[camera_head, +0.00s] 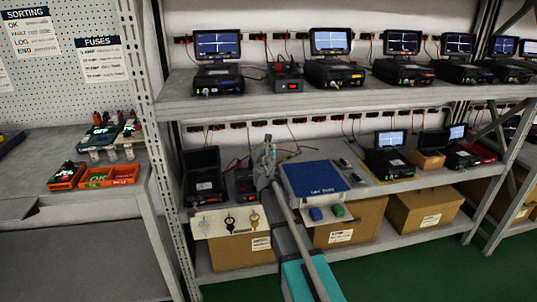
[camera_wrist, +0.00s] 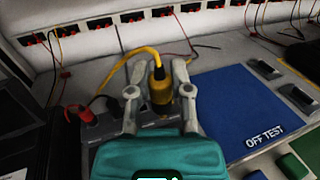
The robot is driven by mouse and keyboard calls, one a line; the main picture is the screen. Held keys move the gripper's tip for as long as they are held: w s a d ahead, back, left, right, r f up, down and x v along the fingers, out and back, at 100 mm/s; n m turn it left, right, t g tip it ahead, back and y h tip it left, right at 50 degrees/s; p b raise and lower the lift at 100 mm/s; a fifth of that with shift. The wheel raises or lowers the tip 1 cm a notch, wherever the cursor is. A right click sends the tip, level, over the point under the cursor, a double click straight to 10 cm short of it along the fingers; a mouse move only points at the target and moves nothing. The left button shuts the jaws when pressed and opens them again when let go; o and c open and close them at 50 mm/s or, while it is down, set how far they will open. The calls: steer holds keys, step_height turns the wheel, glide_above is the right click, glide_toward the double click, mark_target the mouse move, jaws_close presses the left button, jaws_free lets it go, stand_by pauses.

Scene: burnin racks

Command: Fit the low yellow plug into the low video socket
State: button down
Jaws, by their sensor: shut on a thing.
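In the wrist view, the yellow plug (camera_wrist: 160,92) stands between the two fingers of my gripper (camera_wrist: 160,100), which is shut on it. Its yellow cable (camera_wrist: 135,52) arcs up from it and off to the left. In the head view my gripper (camera_head: 265,165) is over the low shelf, beside a small dark box (camera_head: 245,182), and hides the plug. In the wrist view a dark box (camera_wrist: 103,132) lies under and left of the fingers. I cannot make out the low video socket or whether the plug touches anything.
A blue mat marked OFF TEST (camera_wrist: 240,105) lies right of my gripper. A dark-screened unit (camera_head: 204,178) stands to the left on the low shelf. A red part (camera_wrist: 85,113) with a cable is close to my left finger. The upper shelf (camera_head: 300,97) is overhead.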

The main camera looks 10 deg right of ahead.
steer(key=w+d+f+b, duration=0.3)
steer(key=w, duration=0.5)
steer(key=shift+d+f, duration=0.15)
steer(key=shift+f, duration=0.15)
steer(key=shift+w+f, duration=0.1)
steer(key=shift+f+b, duration=1.65)
steer(key=shift+b, duration=0.1)
steer(key=shift+f+b, duration=1.45)
stand_by(3.6)
